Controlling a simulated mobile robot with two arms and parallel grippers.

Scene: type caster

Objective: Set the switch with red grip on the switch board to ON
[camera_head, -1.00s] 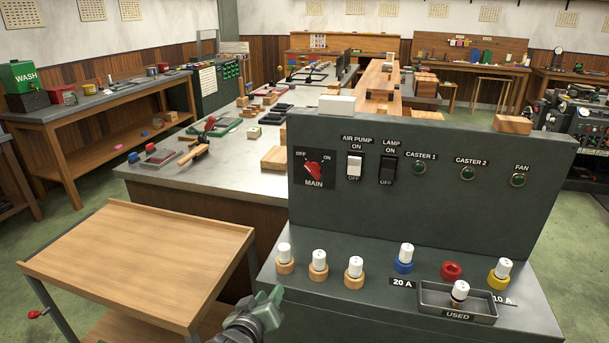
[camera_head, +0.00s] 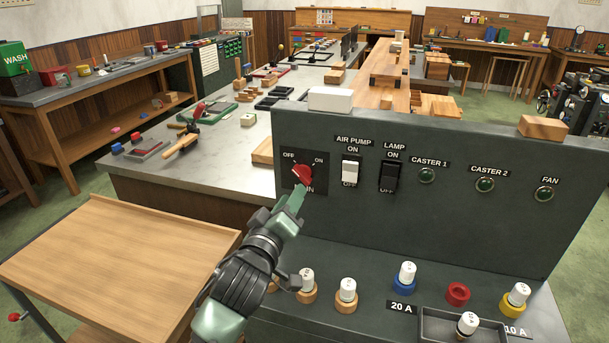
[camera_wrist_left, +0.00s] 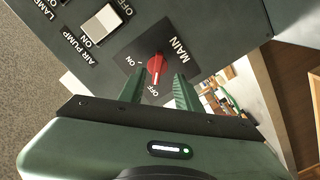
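The switch with red grip (camera_head: 302,174) is the MAIN rotary knob at the left of the dark green switch board (camera_head: 440,225). OFF is printed at its upper left and ON at its upper right. In the left wrist view the red grip (camera_wrist_left: 156,67) has its white mark towards OFF. My left gripper (camera_head: 294,200) is just in front of the knob and covers part of the MAIN label. In the left wrist view my left gripper (camera_wrist_left: 158,78) is open, with one fingertip on either side of the grip and gaps visible. My right gripper is out of view.
To the right are the white AIR PUMP switch (camera_head: 350,172), black LAMP switch (camera_head: 389,177) and several green lamps. Fuses, including one with a blue base (camera_head: 404,278), stand on the ledge below. A white box (camera_head: 330,99) and wooden block (camera_head: 543,126) lie on top.

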